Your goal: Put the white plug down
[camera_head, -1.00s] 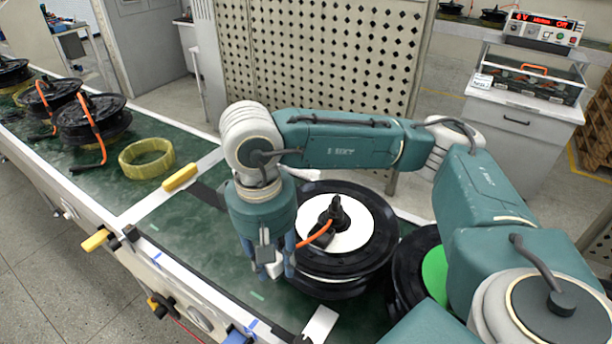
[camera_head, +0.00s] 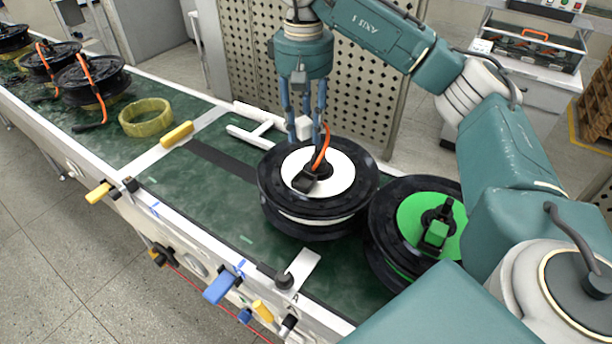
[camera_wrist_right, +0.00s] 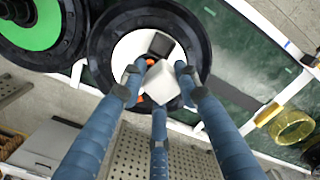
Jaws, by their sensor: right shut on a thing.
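The white plug (camera_head: 303,127) is between the fingers of my right gripper (camera_head: 303,132). The gripper points down and is shut on the plug, above the far side of the white-faced hub motor (camera_head: 335,172). In the right wrist view, the white plug (camera_wrist_right: 160,82) sits among three blue fingers (camera_wrist_right: 158,92) and overlaps the motor's white face. An orange cable (camera_head: 321,148) rises from the motor's centre near the plug; whether it joins the plug is hidden. My left gripper is not in view.
A green-faced hub motor (camera_head: 416,214) stands close beside the white one. Further motors (camera_head: 92,80) and a yellow ring (camera_head: 146,118) are at the left of the green conveyor (camera_head: 215,205). The belt left of the white motor is clear. A perforated panel (camera_head: 235,50) stands behind.

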